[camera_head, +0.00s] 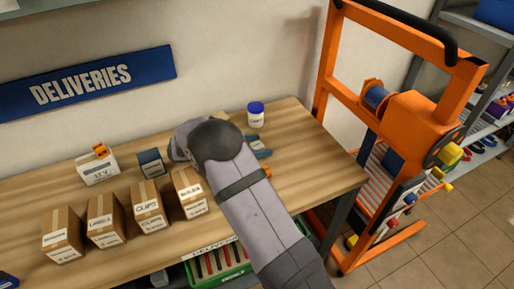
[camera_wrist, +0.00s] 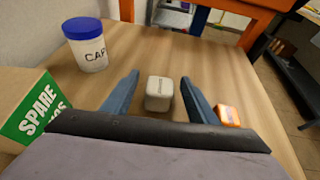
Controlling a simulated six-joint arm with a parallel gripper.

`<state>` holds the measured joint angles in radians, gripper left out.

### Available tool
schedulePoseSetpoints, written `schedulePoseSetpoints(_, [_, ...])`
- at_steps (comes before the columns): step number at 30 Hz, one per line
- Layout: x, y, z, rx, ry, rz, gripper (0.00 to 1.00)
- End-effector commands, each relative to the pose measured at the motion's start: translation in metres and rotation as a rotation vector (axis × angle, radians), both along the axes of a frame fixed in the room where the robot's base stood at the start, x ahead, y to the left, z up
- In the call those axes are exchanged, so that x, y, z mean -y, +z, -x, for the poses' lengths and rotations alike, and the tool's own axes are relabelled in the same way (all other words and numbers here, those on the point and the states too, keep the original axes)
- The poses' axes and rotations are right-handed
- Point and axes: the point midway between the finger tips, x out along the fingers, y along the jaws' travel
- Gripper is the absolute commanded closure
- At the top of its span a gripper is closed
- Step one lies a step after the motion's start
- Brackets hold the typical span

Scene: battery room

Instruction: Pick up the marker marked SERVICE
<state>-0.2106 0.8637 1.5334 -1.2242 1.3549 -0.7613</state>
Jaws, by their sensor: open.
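A small whitish block (camera_wrist: 158,94) stands on the wooden table between my fingers in the wrist view. It bears dark lettering on one face, too small to read for sure, so I cannot tell if it says SERVICE. My gripper (camera_wrist: 160,78) is open, with one blue finger on each side of the block and a gap on both sides. A small orange block (camera_wrist: 228,115) with a pale label sits just outside the right finger. In the head view my arm hides the whitish block, and only part of my gripper (camera_head: 262,148) shows.
A white jar with a blue lid (camera_wrist: 87,45) and a SPARE box (camera_wrist: 38,115) stand at left in the wrist view. Several cardboard boxes (camera_head: 105,220) line the table's left part in the head view. An orange frame (camera_head: 325,75) stands beyond the table's right end.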

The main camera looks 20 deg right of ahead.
Motion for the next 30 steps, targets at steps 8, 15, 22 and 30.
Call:
schedulePoseSetpoints(8, [0.000,-0.001,0.000,0.000,0.000,0.000,0.68])
schedulePoseSetpoints(15, [0.000,0.000,0.000,0.000,0.000,0.000,0.91])
schedulePoseSetpoints(22, [0.000,0.004,0.000,0.002,0.000,0.000,0.91])
schedulePoseSetpoints(30, [0.000,0.037,-0.001,0.006,0.000,-0.002,0.91])
